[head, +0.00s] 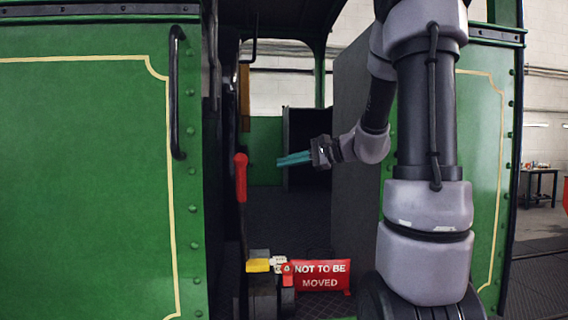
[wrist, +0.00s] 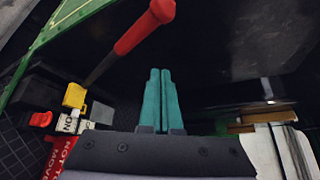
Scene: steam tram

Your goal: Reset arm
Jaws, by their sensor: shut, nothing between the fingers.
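My gripper (head: 280,161) is shut and empty, with its teal fingers pointing left inside the cab doorway in the head view. In the wrist view its fingers (wrist: 161,85) lie side by side, pointing up the picture. A lever with a red handle (head: 241,177) stands upright left of my gripper, apart from it. The red handle (wrist: 146,28) also shows in the wrist view, left of and beyond the fingertips. My arm reaches in from the right.
A red "NOT TO BE MOVED" sign (head: 320,275) hangs low beside a yellow part (head: 258,265). Green cab panels (head: 85,170) flank the doorway, with a black grab rail (head: 176,95) at left. A dark panel (head: 352,150) stands behind my arm.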

